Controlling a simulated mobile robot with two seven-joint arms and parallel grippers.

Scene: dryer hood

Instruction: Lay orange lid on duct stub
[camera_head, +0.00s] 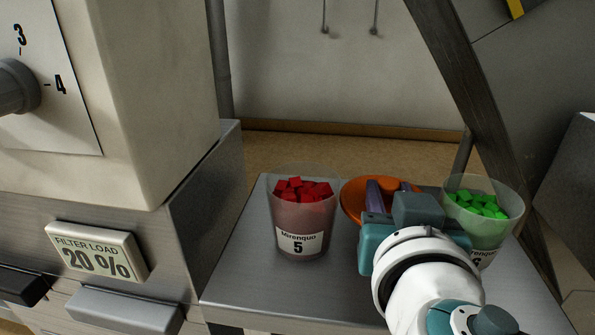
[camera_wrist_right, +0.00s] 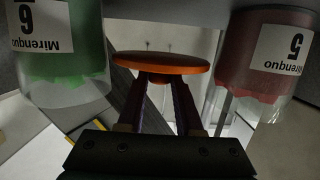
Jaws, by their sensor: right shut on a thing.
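The orange lid (camera_head: 354,203) is a round disc between the two cups in the head view, partly hidden by my right gripper. In the right wrist view the orange lid (camera_wrist_right: 160,62) shows nearly edge-on with a small knob. My right gripper (camera_head: 391,188) is shut on this lid; in the wrist view its fingers (camera_wrist_right: 160,85) close at the knob. I cannot tell if the lid touches the metal surface. I cannot make out the duct stub in either view. My left gripper is not in view.
A cup of red cubes marked 5 (camera_head: 300,215) stands left of the lid, and a cup of green cubes marked 6 (camera_head: 483,225) right of it. Both stand on a metal shelf (camera_head: 250,275), bare at front left. A dark slanted strut (camera_head: 455,70) rises behind.

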